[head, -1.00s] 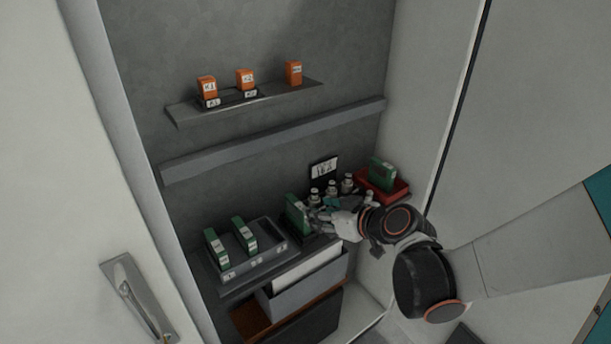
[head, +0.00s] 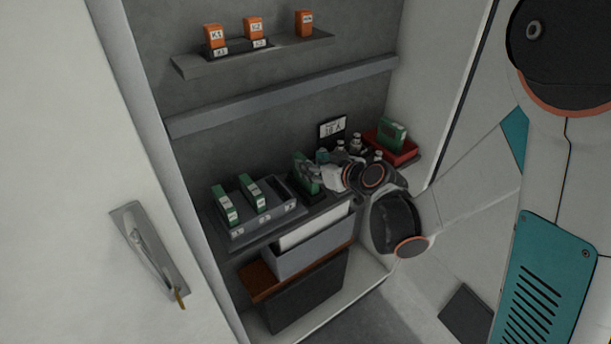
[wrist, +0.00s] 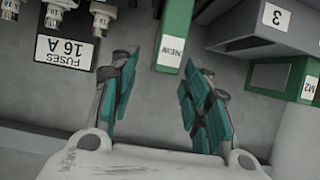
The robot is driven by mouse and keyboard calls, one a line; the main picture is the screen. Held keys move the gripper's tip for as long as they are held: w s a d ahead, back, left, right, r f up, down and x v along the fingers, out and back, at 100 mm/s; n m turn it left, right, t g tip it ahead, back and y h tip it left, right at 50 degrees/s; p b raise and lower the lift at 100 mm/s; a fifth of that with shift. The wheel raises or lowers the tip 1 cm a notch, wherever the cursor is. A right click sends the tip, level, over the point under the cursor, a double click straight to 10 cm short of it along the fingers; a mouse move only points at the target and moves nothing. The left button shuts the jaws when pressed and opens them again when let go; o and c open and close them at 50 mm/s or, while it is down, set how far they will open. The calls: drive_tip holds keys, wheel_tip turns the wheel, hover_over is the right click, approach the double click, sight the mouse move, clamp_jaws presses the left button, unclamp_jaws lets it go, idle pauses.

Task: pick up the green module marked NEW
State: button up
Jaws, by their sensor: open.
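The green module marked NEW (wrist: 176,25) stands upright at the top middle of the wrist view, its white label facing me. In the head view the green module (head: 303,168) stands on the lower shelf, right of the grey rack. My gripper (wrist: 157,72) is open, with teal finger pads. The module's near end shows at the fingertips, closer to the right finger, with a gap to the left one. I cannot tell whether the right finger touches it. In the head view my gripper (head: 325,178) is just right of the module and partly covers it.
A grey rack (head: 262,230) holds two green modules at left. White fuses (wrist: 55,12) and a "FUSES 16 A" sign (wrist: 67,52) stand close by the left finger. A red tray (head: 408,151) holds another green module (head: 391,133). Orange modules (head: 254,27) sit on the upper shelf.

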drive_tip(key=b+x, duration=0.1)
drive_tip(key=x, duration=0.3)
drive_tip(key=shift+w+a+f+b, duration=0.2)
drive_tip(key=shift+a+f+b, duration=0.05)
drive_tip(key=shift+f+b, duration=0.1)
drive_tip(key=shift+s, duration=0.1)
drive_tip(key=shift+c, duration=0.3)
clamp_jaws()
drive_tip(key=shift+r, duration=0.15)
